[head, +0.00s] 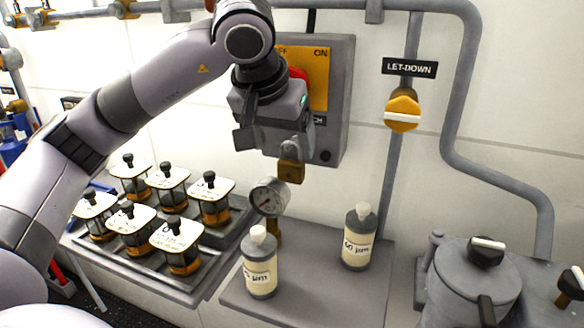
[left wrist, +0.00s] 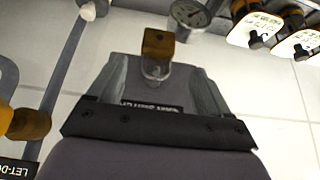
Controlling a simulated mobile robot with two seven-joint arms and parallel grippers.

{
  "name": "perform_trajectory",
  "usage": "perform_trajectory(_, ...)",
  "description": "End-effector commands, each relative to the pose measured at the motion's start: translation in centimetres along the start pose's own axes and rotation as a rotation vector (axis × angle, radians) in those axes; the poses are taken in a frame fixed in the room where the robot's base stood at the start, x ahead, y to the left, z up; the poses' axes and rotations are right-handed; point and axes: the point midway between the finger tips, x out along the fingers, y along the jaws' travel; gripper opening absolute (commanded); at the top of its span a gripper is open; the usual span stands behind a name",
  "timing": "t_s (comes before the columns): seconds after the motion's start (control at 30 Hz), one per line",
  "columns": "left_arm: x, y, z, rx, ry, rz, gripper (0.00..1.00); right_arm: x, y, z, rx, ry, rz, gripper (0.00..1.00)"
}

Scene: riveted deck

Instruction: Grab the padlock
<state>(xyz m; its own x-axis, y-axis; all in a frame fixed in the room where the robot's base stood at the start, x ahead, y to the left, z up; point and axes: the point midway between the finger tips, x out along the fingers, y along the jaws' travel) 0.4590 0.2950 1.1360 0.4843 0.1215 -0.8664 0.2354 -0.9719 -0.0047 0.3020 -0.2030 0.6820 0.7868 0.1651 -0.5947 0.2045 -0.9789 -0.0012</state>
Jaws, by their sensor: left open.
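The brass padlock (head: 290,172) hangs in front of the grey switch box (head: 338,110), just below my left gripper (head: 272,143). In the left wrist view the padlock (left wrist: 158,44) shows its square brass body beyond the fingertips, with its pale shackle toward the gap between the fingers. My left gripper (left wrist: 157,82) is open, one finger on each side of that gap. I cannot tell whether either finger touches the padlock. My arm and gripper hide the left part of the switch box. My right gripper is in neither view.
A round gauge (head: 269,197) sits just below and left of the padlock. Two labelled bottles (head: 260,265) (head: 360,240) stand on the grey shelf (head: 315,305). A tray (head: 205,280) of several lidded jars is at left. A yellow valve knob (head: 403,108) is at right.

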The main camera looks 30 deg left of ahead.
Motion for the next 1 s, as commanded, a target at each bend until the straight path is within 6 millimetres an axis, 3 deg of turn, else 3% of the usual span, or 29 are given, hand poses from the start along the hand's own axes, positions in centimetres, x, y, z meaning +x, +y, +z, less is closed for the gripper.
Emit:
perform_trajectory(0.33, 4.8, 0.3, 0.4, -0.001, -0.005, 0.002, 0.79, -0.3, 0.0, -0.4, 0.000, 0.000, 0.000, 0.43)
perform_trajectory(0.67, 5.5, 0.3, 0.3, -0.001, -0.002, 0.005, 0.79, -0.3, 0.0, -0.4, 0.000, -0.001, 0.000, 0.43)
perform_trajectory(0.8, 5.5, 0.3, 0.3, -0.001, -0.003, 0.005, 0.33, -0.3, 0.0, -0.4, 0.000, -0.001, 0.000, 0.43)
perform_trajectory(0.87, 5.5, 0.3, 0.3, -0.001, -0.002, 0.005, 0.16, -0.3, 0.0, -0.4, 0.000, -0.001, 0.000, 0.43)
perform_trajectory(1.0, 5.5, 0.4, 0.3, -0.001, -0.001, 0.006, 0.16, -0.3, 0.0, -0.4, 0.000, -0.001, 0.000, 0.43)
